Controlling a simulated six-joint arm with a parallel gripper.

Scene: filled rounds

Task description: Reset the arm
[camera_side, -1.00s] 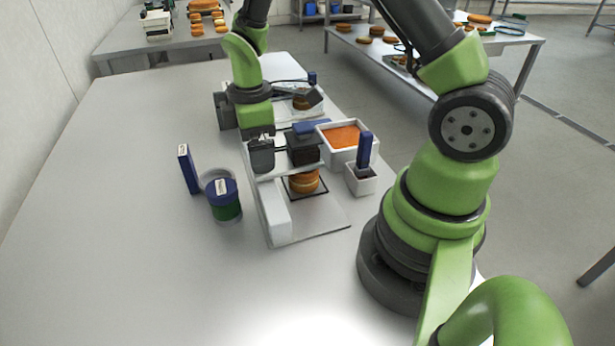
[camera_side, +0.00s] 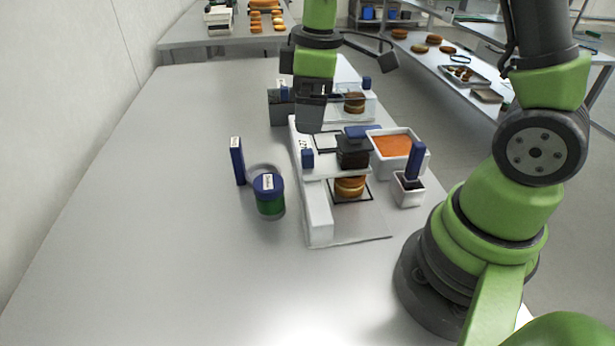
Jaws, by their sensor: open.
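My gripper (camera_side: 311,128) is dark grey and points down, open, with nothing seen between its jaws. It is above and behind the left end of a white stand (camera_side: 318,215), and I cannot tell the exact gap. The stand carries a dark block (camera_side: 353,150) over a golden filled round (camera_side: 349,188), which lies on a dark-edged square on a pale board. A second round (camera_side: 354,102) sits at a similar station behind, partly hidden by my gripper and arm.
Left of the stand are a blue-lidded green jar (camera_side: 269,197) and an upright blue piece (camera_side: 237,160). To its right are an orange-filled tray (camera_side: 398,149) and a small white pot (camera_side: 408,190) with a blue handle. The table's left and front are clear.

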